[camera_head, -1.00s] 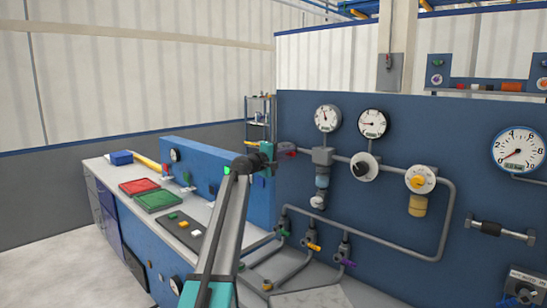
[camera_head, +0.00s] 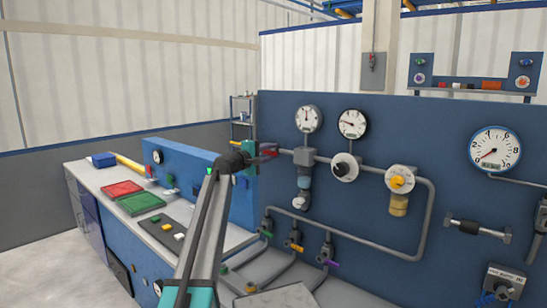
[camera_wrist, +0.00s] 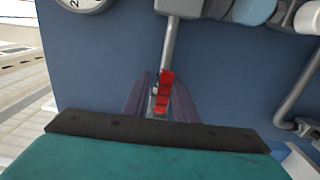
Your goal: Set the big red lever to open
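The big red lever (camera_head: 268,149) sits at the left end of the grey pipe on the blue panel. In the wrist view the red lever (camera_wrist: 166,92) lies between the two dark purple fingers of my gripper (camera_wrist: 160,95), in line with the pipe above it. The fingers stand apart, with a gap on the lever's left side; whether the right finger touches it I cannot tell. In the head view my gripper (camera_head: 260,152) is at the panel's left edge, and its fingers partly hide the lever.
Gauges (camera_head: 308,118), valves and pipes cover the blue panel (camera_head: 400,130) to the right of my gripper. Small coloured valve handles (camera_head: 296,247) sit below. A counter with a red tray (camera_head: 122,189) and a green tray (camera_head: 141,203) is on the left.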

